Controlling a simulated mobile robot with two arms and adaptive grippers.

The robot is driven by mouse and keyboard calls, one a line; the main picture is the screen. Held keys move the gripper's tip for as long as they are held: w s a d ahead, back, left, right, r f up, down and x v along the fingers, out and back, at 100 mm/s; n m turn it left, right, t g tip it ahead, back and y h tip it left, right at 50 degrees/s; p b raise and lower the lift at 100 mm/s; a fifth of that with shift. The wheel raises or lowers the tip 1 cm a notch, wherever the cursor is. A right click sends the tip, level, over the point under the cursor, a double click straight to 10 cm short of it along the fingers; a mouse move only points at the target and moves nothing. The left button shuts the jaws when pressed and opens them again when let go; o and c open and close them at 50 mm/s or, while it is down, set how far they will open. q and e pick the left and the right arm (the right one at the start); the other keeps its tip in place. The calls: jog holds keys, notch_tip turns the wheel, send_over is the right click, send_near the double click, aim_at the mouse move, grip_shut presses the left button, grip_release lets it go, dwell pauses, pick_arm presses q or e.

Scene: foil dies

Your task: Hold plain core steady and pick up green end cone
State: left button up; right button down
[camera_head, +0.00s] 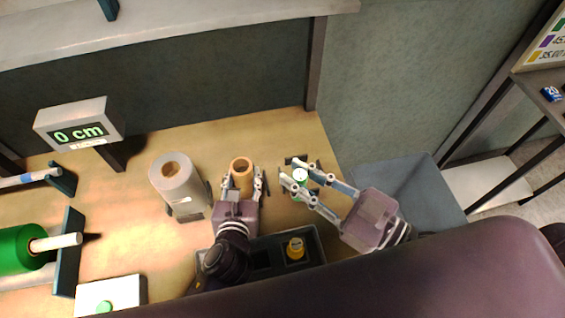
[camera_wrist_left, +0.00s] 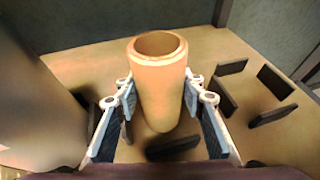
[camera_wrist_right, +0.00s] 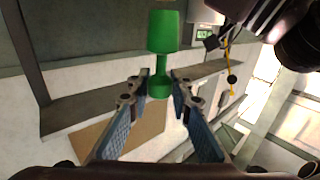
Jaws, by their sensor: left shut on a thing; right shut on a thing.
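The plain core (camera_head: 241,166) is a tan hollow tube standing upright on the table. My left gripper (camera_head: 243,184) is shut on it, with a finger on each side, and it also shows in the left wrist view (camera_wrist_left: 160,85). The green end cone (camera_head: 301,178) is to the right of the core, with a pale top facing the head camera. My right gripper (camera_head: 299,190) is shut on it. In the right wrist view the green end cone (camera_wrist_right: 165,50) has a wide body, a narrow neck and a rounded end between the fingertips.
A large whitish roll (camera_head: 178,185) stands left of the core. A dark tray (camera_head: 318,240) in front holds a yellow cone (camera_head: 295,248). Dark low blocks (camera_wrist_left: 222,98) stand around the core. A grey bin (camera_head: 425,195) is at the right. A "0 cm" display (camera_head: 80,125) stands back left.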

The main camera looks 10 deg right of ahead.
dwell(0.4)
pick_arm(q)
jog(key=o, duration=1.2)
jog(key=shift+o, duration=0.2)
jog(key=v, duration=1.2)
jog(key=shift+s+f, duration=0.1)
